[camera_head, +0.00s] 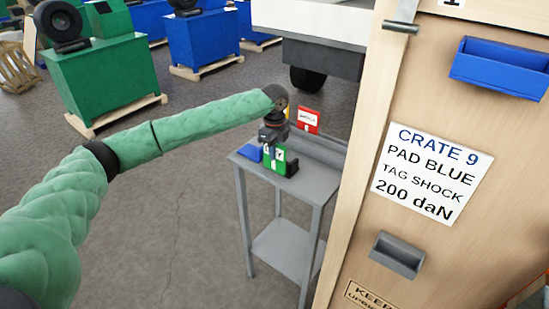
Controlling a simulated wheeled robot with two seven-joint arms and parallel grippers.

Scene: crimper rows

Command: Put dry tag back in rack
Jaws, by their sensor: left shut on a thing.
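A grey side table (318,182) stands beside the wooden crate. My left gripper (277,156) points down over its top and is shut on a green tag (270,163) with a white patch. The tag is partly covered by the fingers, and I cannot read its marking or tell whether its lower edge touches the table. A red tag (308,119) with a white label stands upright at the back of the table, by the grey rack (318,148). A bit of yellow behind my wrist may be another tag. My right gripper is out of view.
A blue pad (249,152) lies on the table's left corner. The tall crate (350,190) closes off the right side, with a blue bin (500,66) and a grey bin (397,255) on it. Green and blue machine blocks stand behind. Floor left of the table is clear.

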